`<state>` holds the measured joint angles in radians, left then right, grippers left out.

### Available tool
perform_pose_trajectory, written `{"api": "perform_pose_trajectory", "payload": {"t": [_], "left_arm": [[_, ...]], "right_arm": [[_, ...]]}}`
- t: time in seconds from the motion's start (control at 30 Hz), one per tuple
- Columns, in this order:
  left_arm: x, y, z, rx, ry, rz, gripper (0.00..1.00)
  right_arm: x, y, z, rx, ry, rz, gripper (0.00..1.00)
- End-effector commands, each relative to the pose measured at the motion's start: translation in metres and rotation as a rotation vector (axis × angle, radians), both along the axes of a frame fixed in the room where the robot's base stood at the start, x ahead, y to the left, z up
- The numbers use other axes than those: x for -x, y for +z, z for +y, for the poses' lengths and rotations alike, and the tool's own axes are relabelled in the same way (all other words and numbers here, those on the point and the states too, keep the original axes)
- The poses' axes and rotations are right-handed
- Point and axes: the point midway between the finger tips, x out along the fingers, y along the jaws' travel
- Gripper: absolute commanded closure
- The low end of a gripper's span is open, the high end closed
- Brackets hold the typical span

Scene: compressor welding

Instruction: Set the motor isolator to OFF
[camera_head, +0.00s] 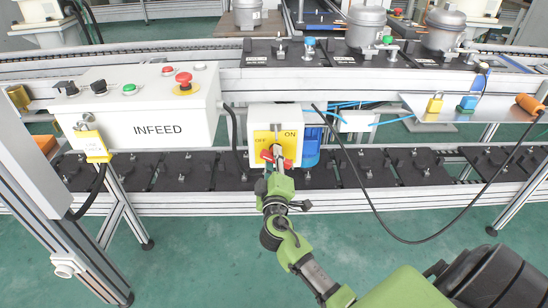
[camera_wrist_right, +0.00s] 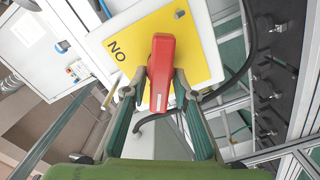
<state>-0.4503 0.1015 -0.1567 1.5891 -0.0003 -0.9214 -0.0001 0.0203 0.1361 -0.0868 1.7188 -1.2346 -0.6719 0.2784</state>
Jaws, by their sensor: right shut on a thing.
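The motor isolator (camera_head: 254,116) is a pale box with a yellow plate (camera_head: 293,147), under the conveyor edge right of the INFEED panel. The plate reads OFF at left and ON at right. Its red handle (camera_head: 266,155) is partly hidden by my gripper in the head view. In the wrist view the red handle (camera_wrist_right: 161,62) stands between my fingers, with the upside-down ON lettering to its left. My right gripper (camera_head: 278,158) is shut on the handle; its two fingers (camera_wrist_right: 160,88) touch the handle's sides. The handle's exact angle is hard to tell. My left gripper is not in view.
A black cable (camera_head: 373,200) hangs at right. A shelf (camera_head: 410,105) holds a yellow padlock (camera_head: 435,102) and an orange-handled tool (camera_head: 529,104).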

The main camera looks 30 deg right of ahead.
Motion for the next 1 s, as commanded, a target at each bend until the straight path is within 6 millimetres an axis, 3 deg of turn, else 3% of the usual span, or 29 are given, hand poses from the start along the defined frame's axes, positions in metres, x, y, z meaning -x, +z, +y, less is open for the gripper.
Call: {"api": "perform_pose_trajectory", "payload": {"t": [0.5,1.0], "left_arm": [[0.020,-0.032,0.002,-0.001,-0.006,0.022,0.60],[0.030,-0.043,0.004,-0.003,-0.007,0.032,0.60]], "right_arm": [[-0.001,-0.004,0.001,0.352,0.001,0.218,0.95],[-0.001,-0.006,0.002,0.463,0.002,0.285,0.95]]}}
